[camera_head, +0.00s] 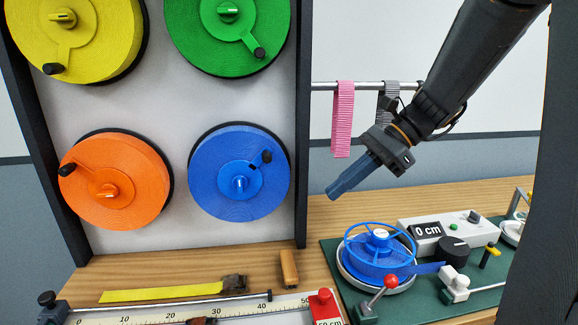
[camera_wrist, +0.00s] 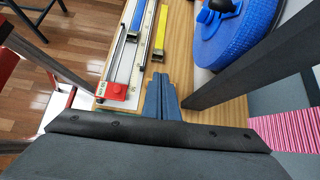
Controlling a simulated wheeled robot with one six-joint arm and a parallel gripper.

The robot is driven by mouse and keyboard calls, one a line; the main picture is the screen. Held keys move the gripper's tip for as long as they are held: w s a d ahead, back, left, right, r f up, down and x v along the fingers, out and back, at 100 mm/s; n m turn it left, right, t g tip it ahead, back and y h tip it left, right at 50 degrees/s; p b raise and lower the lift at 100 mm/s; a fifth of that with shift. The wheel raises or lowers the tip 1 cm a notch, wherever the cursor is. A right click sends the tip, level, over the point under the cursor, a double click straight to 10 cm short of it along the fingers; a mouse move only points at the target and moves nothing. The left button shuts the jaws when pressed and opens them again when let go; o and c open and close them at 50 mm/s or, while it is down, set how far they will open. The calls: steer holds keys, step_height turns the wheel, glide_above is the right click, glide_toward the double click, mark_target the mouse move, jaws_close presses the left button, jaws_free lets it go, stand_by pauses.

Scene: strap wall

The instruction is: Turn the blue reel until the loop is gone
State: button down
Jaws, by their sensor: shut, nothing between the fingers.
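The blue reel (camera_head: 215,185) is mounted on the grey panel at lower right of the four-colour group, with a black crank knob (camera_head: 266,156) at its upper right. It also shows in the wrist view (camera_wrist: 240,45) at upper right. My gripper (camera_head: 333,191) is shut and empty, right of the reel and apart from it, beyond the panel's dark side post. Its blue fingers (camera_wrist: 160,85) point down over the wooden table in the wrist view. A smaller blue spool (camera_head: 372,262) sits on a green board with a short blue strap (camera_head: 427,268). I cannot make out a loop of strap.
Yellow (camera_head: 100,45), green (camera_head: 210,50) and orange (camera_head: 130,165) reels share the panel. The dark post (camera_head: 302,120) stands between gripper and blue reel. A pink strap (camera_head: 343,120) hangs from a rail. A ruler (camera_head: 180,312) and yellow strip (camera_head: 160,293) lie on the table.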

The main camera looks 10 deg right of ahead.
steer(key=w+d+r+m+t+y, duration=0.1)
steer(key=w+d+r+m+y, duration=0.25)
steer(key=r, duration=0.45)
steer(key=w+a+r+p+x, duration=0.1)
steer(key=r+p+x, duration=0.1)
steer(key=x, duration=1.1)
steer(key=shift+a+r, duration=0.25)
steer(key=shift+a, duration=0.05)
